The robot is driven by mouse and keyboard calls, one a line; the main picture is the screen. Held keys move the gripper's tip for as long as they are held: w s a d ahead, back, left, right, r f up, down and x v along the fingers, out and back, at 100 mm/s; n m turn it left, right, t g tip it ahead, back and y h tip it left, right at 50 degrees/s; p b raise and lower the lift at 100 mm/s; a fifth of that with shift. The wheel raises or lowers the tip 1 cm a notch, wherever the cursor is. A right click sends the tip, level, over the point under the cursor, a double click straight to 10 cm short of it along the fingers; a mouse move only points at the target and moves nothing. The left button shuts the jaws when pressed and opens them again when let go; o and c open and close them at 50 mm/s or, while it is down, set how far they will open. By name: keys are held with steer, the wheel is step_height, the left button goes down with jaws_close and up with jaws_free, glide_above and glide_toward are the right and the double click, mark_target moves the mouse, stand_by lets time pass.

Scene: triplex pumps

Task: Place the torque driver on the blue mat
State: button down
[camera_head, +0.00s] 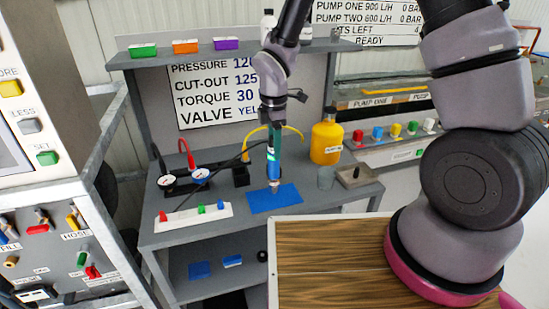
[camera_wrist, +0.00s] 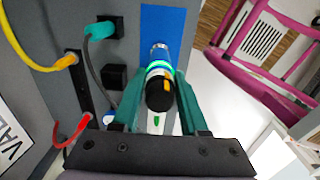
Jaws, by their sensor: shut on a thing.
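The torque driver (camera_head: 273,172) is a slim tool with a blue body and a metal lower end, held upright with its tip down. In the wrist view the driver (camera_wrist: 160,82) shows a black end, a lit green ring and a metal shaft. The blue mat (camera_head: 276,198) lies flat on the grey bench, and the driver's tip is over its upper part. The mat also shows in the wrist view (camera_wrist: 163,22). My gripper (camera_head: 272,148) is shut on the driver, its teal fingers on both sides. Whether the tip touches the mat is unclear.
A white strip with coloured blocks (camera_head: 196,217) and two gauges (camera_head: 200,174) are to the left. A black holder (camera_head: 240,174) stands close behind the mat. A yellow hose (camera_head: 257,129) arches nearby.

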steer(key=shift+f, duration=1.55)
steer(key=shift+c, duration=2.2)
jaws_free()
step_height(320, 180, up, 12)
steer(key=shift+r, duration=0.1)
steer(key=d+r+m+t, duration=0.2)
steer(key=d+r+m, duration=0.5)
steer(key=d+r, duration=0.15)
steer(key=s+d+r+m+t+y, duration=0.2)
steer(key=s+d+r+m+t, duration=0.3)
steer(key=s+d+r+m, duration=0.7)
step_height(320, 180, up, 4)
steer(key=d+m, duration=0.2)
steer(key=m, duration=0.4)
steer(key=shift+s+f, duration=0.2)
steer(key=shift+f, duration=0.05)
